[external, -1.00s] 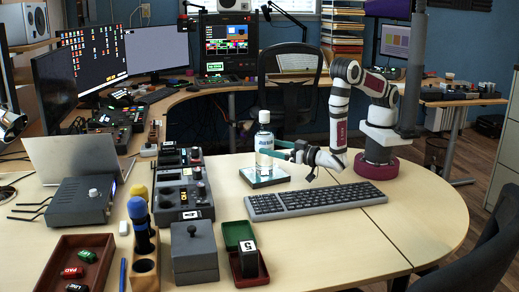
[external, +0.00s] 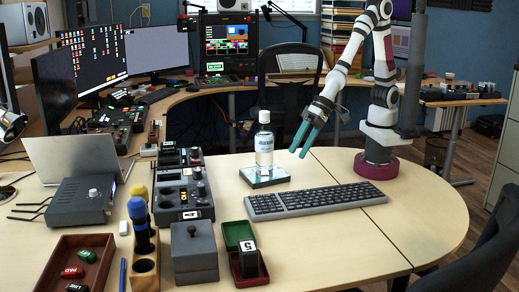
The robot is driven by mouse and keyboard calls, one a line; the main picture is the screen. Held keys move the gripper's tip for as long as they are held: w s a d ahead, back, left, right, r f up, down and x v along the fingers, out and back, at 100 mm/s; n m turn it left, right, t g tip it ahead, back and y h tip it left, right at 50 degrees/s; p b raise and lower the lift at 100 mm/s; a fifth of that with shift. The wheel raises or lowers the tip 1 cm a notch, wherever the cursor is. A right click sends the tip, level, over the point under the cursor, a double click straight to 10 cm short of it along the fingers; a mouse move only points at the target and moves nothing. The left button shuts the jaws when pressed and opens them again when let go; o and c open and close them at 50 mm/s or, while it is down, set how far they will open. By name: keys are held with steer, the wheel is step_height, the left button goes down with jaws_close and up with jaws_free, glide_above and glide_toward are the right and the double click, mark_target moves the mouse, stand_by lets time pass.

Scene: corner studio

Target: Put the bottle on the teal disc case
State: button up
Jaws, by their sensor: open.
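The clear bottle (external: 264,146) with a white cap and a white label stands upright on the teal disc case (external: 265,178). The case lies flat on the table, left of my arm's base and behind the keyboard. My gripper (external: 301,146) is open and empty, with its teal fingers pointing down and left. It is to the right of the bottle, apart from it and above the table.
A dark keyboard (external: 304,200) lies in front of the case. A grey joystick box (external: 195,253), a green and red box (external: 242,258) and a dark red tray (external: 76,262) stand at the front left. The right part of the table is clear.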

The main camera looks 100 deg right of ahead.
steer(key=s+d+r+n+g, duration=0.1)
steer(key=s+d+r+g, duration=0.1)
steer(key=s, duration=0.5)
steer(key=s+d+r+n+g, duration=0.1)
steer(key=s+d+r+g, duration=0.1)
steer(key=s+d, duration=0.3)
steer(key=s+d+r+n+g, duration=0.1)
steer(key=s+d+r+g, duration=0.1)
steer(key=s, duration=0.8)
steer(key=shift+s+d+r+g+h, duration=0.25)
steer(key=shift+s+d+g+h, duration=0.15)
steer(key=shift+d, duration=0.4)
